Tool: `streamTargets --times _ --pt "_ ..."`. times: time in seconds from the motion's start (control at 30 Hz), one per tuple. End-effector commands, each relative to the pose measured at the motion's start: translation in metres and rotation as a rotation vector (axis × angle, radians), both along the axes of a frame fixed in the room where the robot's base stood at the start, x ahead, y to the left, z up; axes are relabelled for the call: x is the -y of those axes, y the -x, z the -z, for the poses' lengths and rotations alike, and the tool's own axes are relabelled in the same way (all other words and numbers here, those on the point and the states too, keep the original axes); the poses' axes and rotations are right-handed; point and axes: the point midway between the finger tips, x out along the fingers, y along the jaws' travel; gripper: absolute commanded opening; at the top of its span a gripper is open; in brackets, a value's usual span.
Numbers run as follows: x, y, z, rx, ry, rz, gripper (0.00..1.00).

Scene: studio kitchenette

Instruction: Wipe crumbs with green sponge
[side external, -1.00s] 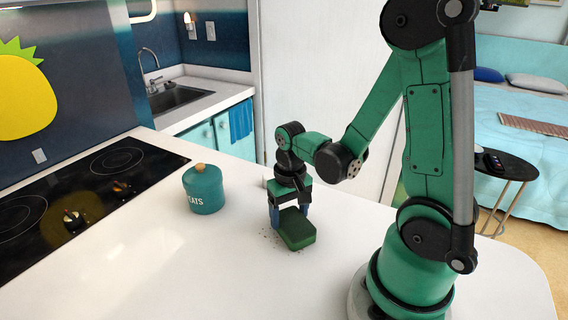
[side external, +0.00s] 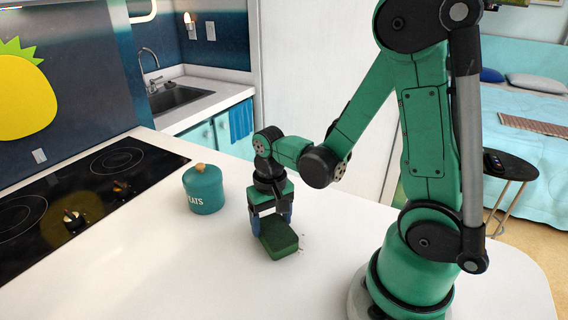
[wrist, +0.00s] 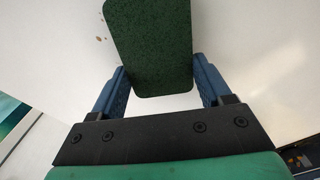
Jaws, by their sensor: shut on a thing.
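The green sponge (side external: 279,238) is a dark green block, low at the white counter's surface. My gripper (side external: 270,222) is shut on it, with one blue finger on each side. In the wrist view the sponge (wrist: 150,45) sits between the blue fingers of my gripper (wrist: 163,85). A few small brown crumbs (side external: 304,238) lie on the counter just right of the sponge. Some specks (wrist: 99,39) also show left of the sponge in the wrist view. Whatever lies under the sponge is hidden.
A teal canister (side external: 204,189) with a wooden knob stands on the counter to the left of my gripper. A black cooktop (side external: 85,195) is set in at the far left. The counter (side external: 200,265) in front is clear.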

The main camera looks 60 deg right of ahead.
Motion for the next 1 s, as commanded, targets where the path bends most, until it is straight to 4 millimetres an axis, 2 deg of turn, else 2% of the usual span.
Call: streamTargets --times 0.63,0.77,1.0 --pt "0.06 0.001 0.001 0.001 0.003 0.004 0.29" --pt "0.057 0.002 -0.021 0.001 0.003 0.0 0.29" --pt "0.057 0.002 -0.041 0.001 0.003 0.0 0.29"
